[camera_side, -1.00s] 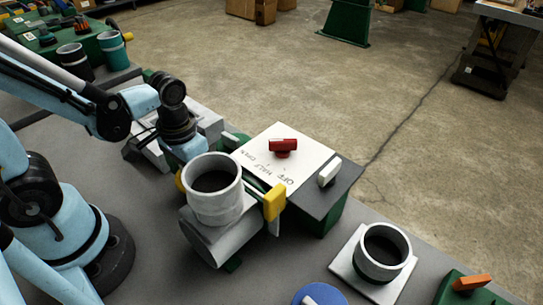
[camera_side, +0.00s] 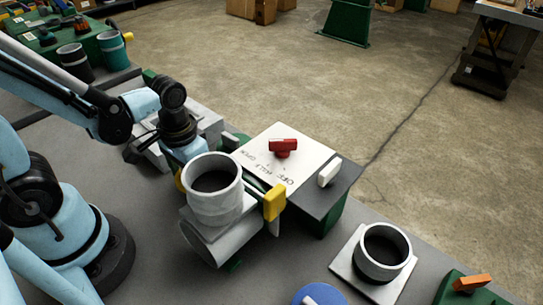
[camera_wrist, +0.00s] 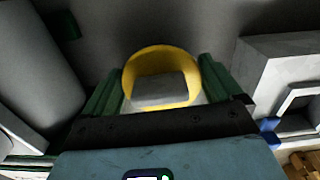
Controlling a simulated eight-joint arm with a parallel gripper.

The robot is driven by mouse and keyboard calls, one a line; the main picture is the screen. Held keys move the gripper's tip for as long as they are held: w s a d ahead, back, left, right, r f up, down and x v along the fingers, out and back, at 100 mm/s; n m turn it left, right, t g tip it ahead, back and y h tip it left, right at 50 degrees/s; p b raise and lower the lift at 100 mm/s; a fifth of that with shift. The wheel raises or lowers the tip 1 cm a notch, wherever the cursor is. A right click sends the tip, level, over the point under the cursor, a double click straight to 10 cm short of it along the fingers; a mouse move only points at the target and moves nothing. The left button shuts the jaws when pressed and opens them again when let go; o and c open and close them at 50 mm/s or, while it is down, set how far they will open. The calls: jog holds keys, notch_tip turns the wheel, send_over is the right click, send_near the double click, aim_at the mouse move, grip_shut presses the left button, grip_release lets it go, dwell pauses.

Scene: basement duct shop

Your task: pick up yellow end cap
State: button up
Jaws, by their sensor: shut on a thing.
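The yellow end cap (camera_wrist: 160,55) is a round disc with a grey block on its face. In the wrist view it sits between the two green fingers of my gripper (camera_wrist: 160,75), which are shut on it. In the side view only a small yellow edge of the cap (camera_side: 180,181) shows at the left of a grey duct tee. My gripper's wrist reaches down behind this tee, and the fingertips are mostly hidden there. I cannot tell whether the cap touches the bench.
The grey duct tee (camera_side: 214,212) with a yellow handle (camera_side: 275,201) stands close in front of my gripper. A white panel with a red knob (camera_side: 283,146) is to its right. A collar on a square plate (camera_side: 380,255) is at front right. Grey blocks (camera_side: 205,119) lie behind my wrist.

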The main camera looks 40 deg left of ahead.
jog(key=shift+r, duration=0.15)
jog(key=shift+r, duration=5.05)
notch_tip(320, 180, up, 18)
jog(key=f, duration=0.1)
jog(key=s+d+m, duration=0.4)
jog(key=d+m, duration=0.1)
jog(key=d, duration=0.9)
jog(key=shift+s+a+f, duration=0.1)
jog(key=shift+f, duration=2.55)
jog(key=shift+s+a+f, duration=0.1)
jog(key=shift+f, duration=2.55)
jog(key=shift+f, duration=0.55)
jog(key=o, duration=0.8)
jog(key=shift+c, duration=0.2)
